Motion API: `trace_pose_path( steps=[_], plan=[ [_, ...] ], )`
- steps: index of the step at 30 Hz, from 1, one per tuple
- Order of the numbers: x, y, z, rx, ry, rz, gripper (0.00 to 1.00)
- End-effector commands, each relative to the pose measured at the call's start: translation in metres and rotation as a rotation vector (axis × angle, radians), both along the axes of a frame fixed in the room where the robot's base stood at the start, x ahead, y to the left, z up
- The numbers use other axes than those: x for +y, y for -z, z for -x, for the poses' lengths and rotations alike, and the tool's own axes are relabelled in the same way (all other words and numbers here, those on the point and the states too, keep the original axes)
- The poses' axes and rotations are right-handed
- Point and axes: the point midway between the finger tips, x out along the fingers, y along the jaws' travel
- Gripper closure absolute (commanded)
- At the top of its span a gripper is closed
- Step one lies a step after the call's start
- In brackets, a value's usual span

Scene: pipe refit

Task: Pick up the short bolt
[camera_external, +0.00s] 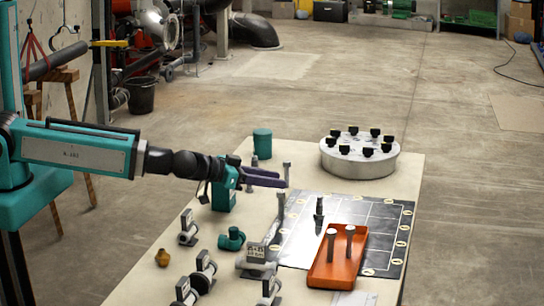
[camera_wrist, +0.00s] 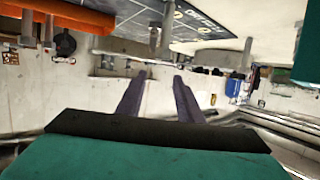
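My gripper (camera_external: 281,178) reaches in from the left over the table with its purple fingers level. In the wrist view the fingers (camera_wrist: 160,76) stand apart with nothing between them. A dark bolt (camera_external: 319,210) stands on the mat. Two grey bolts (camera_external: 331,245) (camera_external: 350,240) stand in the orange tray (camera_external: 322,276). The wrist picture looks upside down, with a bolt (camera_wrist: 155,40) ahead of the fingers and another (camera_wrist: 247,52) to the right. Which bolt is the short one is unclear.
A round metal flange (camera_external: 357,164) with black knobs stands at the table's back right. The black marked mat (camera_external: 380,215) lies in front of it. Grey fittings (camera_external: 205,268), teal parts (camera_external: 262,144) and a brass piece (camera_external: 162,258) stand at the left. The table front (camera_external: 150,285) is partly clear.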

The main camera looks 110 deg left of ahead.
Motion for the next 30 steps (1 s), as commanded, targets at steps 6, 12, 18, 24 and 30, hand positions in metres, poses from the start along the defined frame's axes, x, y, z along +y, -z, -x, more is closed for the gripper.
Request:
trace_pose_path(
  steps=[6, 12, 18, 24, 30],
  plan=[
    [0.000, 0.016, 0.000, 0.000, -0.001, 0.000, 0.67],
    [0.000, 0.028, 0.000, 0.000, -0.001, 0.000, 0.67],
    [0.000, 0.032, 0.000, 0.000, 0.000, 0.000, 0.67],
    [0.000, 0.031, 0.000, 0.000, -0.001, 0.000, 0.67],
    [0.000, 0.033, 0.000, 0.000, -0.001, 0.000, 0.67]
  ],
)
